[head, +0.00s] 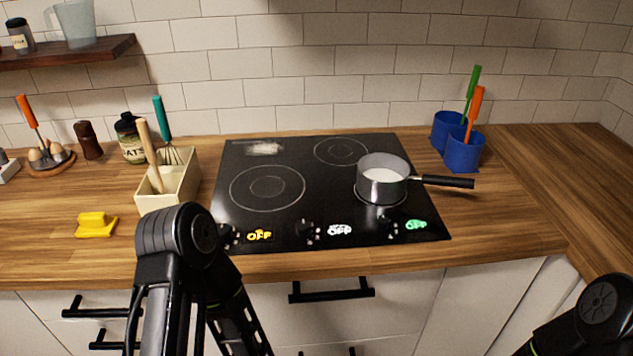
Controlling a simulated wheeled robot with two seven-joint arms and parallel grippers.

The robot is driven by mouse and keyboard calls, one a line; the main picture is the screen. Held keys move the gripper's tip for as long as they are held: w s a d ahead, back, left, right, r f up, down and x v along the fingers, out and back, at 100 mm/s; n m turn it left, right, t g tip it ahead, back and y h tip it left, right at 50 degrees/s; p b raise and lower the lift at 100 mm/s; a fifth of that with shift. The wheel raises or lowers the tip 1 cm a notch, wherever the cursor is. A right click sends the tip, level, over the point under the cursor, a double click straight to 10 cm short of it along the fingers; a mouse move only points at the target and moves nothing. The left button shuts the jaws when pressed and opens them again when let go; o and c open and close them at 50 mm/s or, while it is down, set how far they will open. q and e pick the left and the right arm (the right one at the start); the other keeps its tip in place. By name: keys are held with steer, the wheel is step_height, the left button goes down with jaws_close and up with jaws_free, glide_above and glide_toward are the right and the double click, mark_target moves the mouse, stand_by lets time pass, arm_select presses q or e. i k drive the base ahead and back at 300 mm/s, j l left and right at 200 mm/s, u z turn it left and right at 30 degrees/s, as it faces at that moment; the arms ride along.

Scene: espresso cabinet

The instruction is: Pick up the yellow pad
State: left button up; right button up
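The yellow pad (96,225) lies on the wooden counter at the left, near the front edge. It has a flat base and a raised grip on top. The black links of my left arm rise from the bottom edge, to the right of the pad and apart from it. Only a rounded black part of my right arm shows in the bottom right corner. I cannot make out the fingers of either gripper.
A cream utensil box (167,184) stands behind and right of the pad. The black cooktop (320,215) holds a saucepan (383,178). Two blue cups (463,151) stand at the right. The counter (40,215) around the pad is clear. Drawer handles (331,290) stick out below.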

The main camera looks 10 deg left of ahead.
mark_target(94, 224)
steer(key=u, duration=1.85)
